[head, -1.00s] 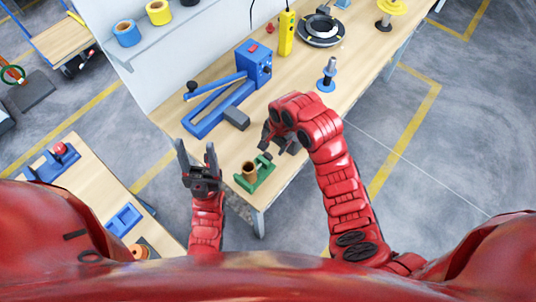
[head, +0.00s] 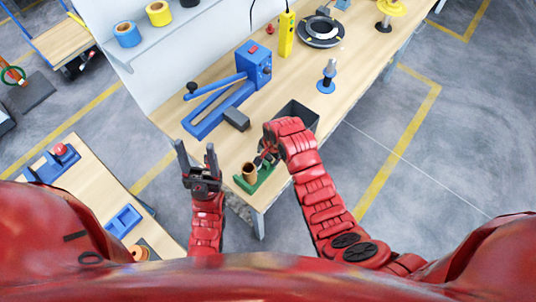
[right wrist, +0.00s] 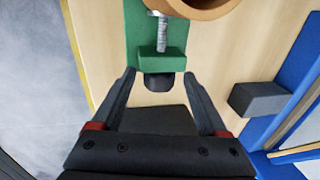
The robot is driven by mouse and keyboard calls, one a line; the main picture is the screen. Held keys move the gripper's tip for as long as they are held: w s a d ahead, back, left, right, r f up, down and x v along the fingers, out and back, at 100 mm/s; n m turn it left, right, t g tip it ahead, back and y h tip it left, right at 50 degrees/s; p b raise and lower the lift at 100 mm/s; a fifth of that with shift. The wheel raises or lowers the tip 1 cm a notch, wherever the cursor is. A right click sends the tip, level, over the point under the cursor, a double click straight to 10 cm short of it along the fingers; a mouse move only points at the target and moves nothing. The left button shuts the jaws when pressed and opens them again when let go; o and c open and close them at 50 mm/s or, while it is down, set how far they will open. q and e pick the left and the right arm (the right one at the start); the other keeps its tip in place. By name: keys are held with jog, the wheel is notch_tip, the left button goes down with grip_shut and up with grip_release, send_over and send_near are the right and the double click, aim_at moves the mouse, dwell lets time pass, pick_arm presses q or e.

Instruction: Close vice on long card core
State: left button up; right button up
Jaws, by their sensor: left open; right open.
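The green vice (head: 245,184) sits near the front corner of the workbench. The brown card core (head: 250,172) stands upright in it in the head view. In the right wrist view the vice's green block (right wrist: 163,60), its metal screw (right wrist: 161,33) and a dark knob (right wrist: 159,82) show, with the core's rim (right wrist: 200,8) at the top edge. My right gripper (right wrist: 160,88) is open, its fingers on either side of the dark knob and apart from it. My left gripper (head: 196,162) is open and empty, left of the vice, fingers pointing up.
A blue lever tool (head: 222,100) and a grey block (head: 236,119) lie behind the vice. A dark open bin (head: 302,115) stands behind my right wrist. A blue-based spindle (head: 327,77) and yellow tester (head: 287,34) are further back.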

jog(key=shift+f, duration=0.2)
grip_shut()
jog(key=g+h+b, duration=0.1)
jog(key=b, duration=0.3)
jog(key=g+h+b, duration=0.1)
jog(key=h+b, duration=0.1)
jog(key=b, duration=0.1)
jog(key=shift+w+a+f+b, duration=0.15)
jog(key=shift+a+f+b, duration=0.05)
jog(key=shift+f+b, duration=0.15)
jog(key=shift+r+g+b, duration=0.25)
jog(key=shift+g+b, duration=0.05)
jog(key=shift+h, duration=0.3)
jog(key=shift+r, duration=0.1)
grip_release()
